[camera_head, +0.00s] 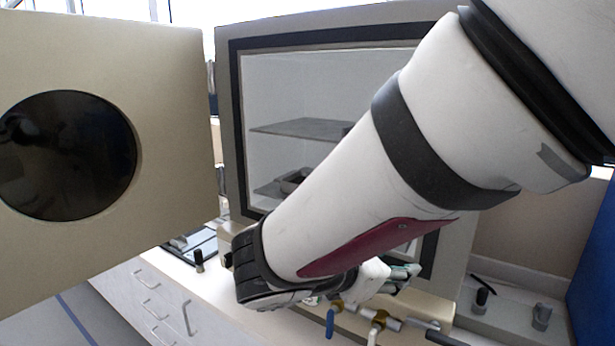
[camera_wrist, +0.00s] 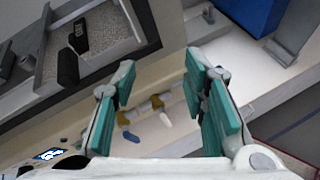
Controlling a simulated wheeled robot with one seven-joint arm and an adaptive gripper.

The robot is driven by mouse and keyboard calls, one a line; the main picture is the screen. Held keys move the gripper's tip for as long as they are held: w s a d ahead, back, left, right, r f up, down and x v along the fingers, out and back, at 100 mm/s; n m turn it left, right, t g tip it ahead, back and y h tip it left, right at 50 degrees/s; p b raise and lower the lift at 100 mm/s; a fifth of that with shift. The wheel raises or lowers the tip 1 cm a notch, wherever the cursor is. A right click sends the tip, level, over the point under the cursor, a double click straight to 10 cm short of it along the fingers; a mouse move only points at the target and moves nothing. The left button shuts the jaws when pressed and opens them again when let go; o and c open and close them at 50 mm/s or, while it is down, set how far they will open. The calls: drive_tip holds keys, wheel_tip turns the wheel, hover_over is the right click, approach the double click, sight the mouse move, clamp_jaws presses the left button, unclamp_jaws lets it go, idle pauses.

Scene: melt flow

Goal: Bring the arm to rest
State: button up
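My arm crosses the head view from the upper right down to the lower middle. My gripper (camera_wrist: 163,100) shows in the wrist view with its two green-padded fingers spread apart and nothing between them. In the head view the gripper is mostly hidden behind my forearm. Beyond the fingers in the wrist view are valves with a blue handle (camera_wrist: 131,137) and a white handle (camera_wrist: 165,119). The gripper appears apart from them.
The oven-like cabinet (camera_head: 226,130) stands open, with a shelf (camera_head: 300,128) inside. Its door (camera_head: 165,130), with a dark round window, swings out at left. Valves (camera_head: 378,320) line the front below. A blue box (camera_head: 595,260) stands at right. Drawers (camera_head: 150,300) lie below the counter.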

drive_tip(key=s+d+m+g+y, duration=0.3)
drive_tip(key=s+d+m+g, duration=0.2)
drive_tip(key=s+d+m, duration=0.4)
drive_tip(key=s+a+r+m+t+y, duration=0.1)
drive_tip(key=s+m+y, duration=0.5)
drive_tip(key=m, duration=0.8)
drive_tip(key=shift+s+a+r+t+y, duration=0.35)
drive_tip(key=shift+a+t, duration=0.25)
drive_tip(key=shift+a, duration=0.4)
drive_tip(key=shift+c, duration=0.8)
